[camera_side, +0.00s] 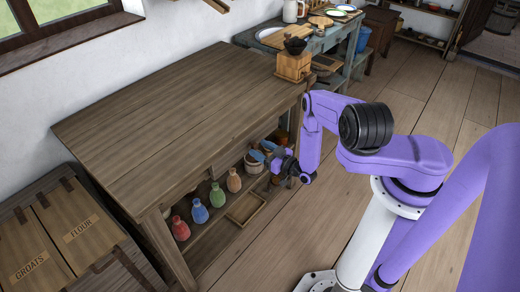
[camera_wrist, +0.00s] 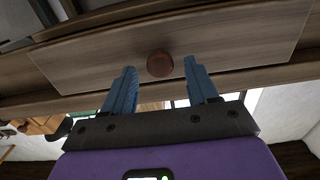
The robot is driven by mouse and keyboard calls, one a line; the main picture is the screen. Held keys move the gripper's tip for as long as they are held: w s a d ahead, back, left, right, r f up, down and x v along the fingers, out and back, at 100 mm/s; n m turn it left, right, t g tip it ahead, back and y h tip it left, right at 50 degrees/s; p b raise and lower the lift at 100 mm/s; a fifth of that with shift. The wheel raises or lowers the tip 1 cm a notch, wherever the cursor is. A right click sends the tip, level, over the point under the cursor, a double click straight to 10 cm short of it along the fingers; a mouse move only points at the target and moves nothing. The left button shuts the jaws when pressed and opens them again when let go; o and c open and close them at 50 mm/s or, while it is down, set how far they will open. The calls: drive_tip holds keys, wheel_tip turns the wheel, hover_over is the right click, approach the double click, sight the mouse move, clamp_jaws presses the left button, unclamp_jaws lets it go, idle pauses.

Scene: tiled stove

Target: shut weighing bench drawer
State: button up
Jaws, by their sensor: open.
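The weighing bench (camera_side: 170,105) is a long brown wooden table against the wall. In the wrist view its drawer front (camera_wrist: 235,40) is a plain wooden board across the top of the picture, with a round reddish-brown knob (camera_wrist: 160,64). My gripper (camera_side: 262,152) is at the bench's front, just under the tabletop edge, in the side view. In the wrist view its two blue fingers (camera_wrist: 160,82) are apart, with the knob showing between their tips. I cannot tell whether they touch it. How far the drawer stands out is hard to tell.
On the shelf below stand several coloured bottles (camera_side: 200,212), a small open wooden tray (camera_side: 246,208) and pots. A wooden box with a dark bowl (camera_side: 294,64) sits at the tabletop's far right end. Labelled bins (camera_side: 62,232) stand at left. The floor is clear at right.

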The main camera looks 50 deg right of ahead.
sight(256, 147)
drive_tip(key=shift+w, duration=0.4)
drive_tip(key=shift+c, duration=0.3)
clamp_jaws()
drive_tip(key=shift+w, duration=1.95)
drive_tip(key=shift+o, duration=0.3)
unclamp_jaws()
drive_tip(key=s, duration=1.7)
drive_tip(key=shift+s, duration=0.2)
